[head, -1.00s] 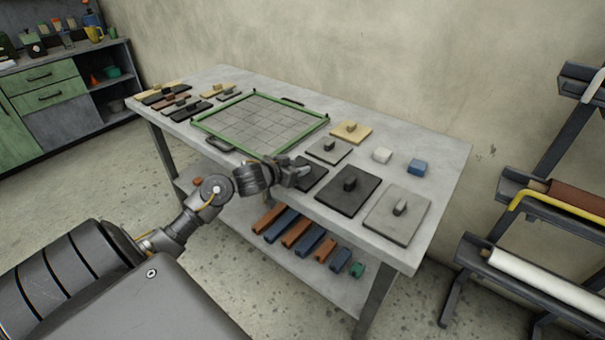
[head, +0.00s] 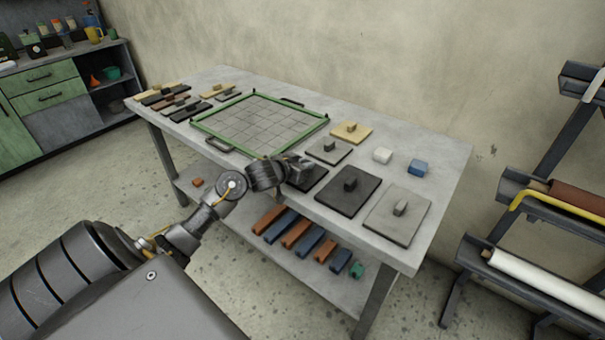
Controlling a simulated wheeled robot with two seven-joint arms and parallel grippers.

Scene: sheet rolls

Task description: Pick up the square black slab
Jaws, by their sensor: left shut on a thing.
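My left gripper (head: 304,172) is at the front edge of the grey table, over a dark square slab (head: 318,182). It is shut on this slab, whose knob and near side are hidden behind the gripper. The slab appears to lie on or just above the table top; I cannot tell which. A larger black slab (head: 346,191) with a black knob lies to its right, apart from the gripper. My right gripper is out of view.
A green-framed grid tray (head: 207,124) lies left of the gripper. A grey slab (head: 398,215), a smaller grey slab (head: 329,151), a tan slab (head: 351,133), a white block (head: 382,155) and a blue block (head: 417,167) share the table (head: 440,150). A roll rack (head: 520,190) stands at right.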

